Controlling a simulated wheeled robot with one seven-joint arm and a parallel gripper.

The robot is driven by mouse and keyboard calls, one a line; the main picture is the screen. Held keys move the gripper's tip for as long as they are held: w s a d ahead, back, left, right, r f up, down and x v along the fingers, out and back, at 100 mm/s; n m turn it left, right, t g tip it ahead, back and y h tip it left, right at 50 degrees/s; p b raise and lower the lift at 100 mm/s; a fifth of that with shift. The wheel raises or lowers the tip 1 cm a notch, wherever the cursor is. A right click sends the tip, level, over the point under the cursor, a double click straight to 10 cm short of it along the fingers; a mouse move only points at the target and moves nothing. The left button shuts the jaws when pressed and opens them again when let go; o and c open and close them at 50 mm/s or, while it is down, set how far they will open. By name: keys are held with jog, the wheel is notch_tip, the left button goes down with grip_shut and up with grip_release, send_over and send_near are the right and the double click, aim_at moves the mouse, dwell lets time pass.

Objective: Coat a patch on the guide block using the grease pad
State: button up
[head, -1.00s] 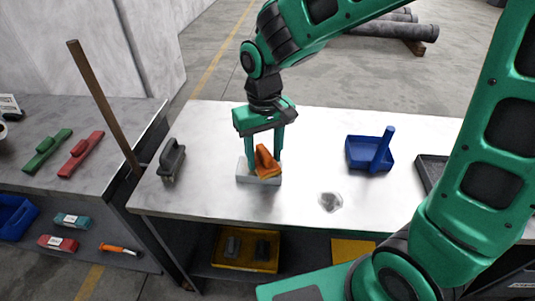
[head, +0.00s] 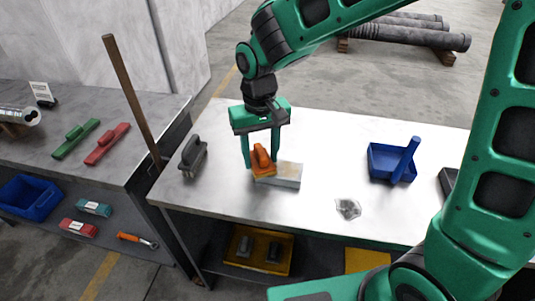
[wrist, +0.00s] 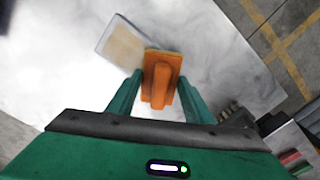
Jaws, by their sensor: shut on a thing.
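The guide block (head: 288,178) is a pale grey slab lying on the metal workbench. In the wrist view the block (wrist: 107,36) shows a tan patch on its upper face. My gripper (head: 262,163) is shut on the orange grease pad (head: 261,158), gripping its raised handle. The pad is at the left end of the block in the head view. In the wrist view the pad (wrist: 160,72) overlaps or adjoins the block's near corner; I cannot tell whether they touch. The pad's underside is hidden.
A dark grey handled tool (head: 193,157) stands left on the workbench (head: 330,150). A blue tray (head: 380,168) with a blue handled tool is to the right. A crumpled clear or grey scrap (head: 348,208) lies in front. A wooden pole (head: 130,95) rises at the left edge.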

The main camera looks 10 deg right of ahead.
aim_at(259, 150)
jog(key=shift+a+f, duration=0.1)
jog(key=shift+a, duration=0.1)
jog(key=shift+w+r, duration=0.1)
jog(key=shift+r, duration=2.95)
jog(key=shift+r, duration=0.15)
jog(key=shift+r, duration=1.35)
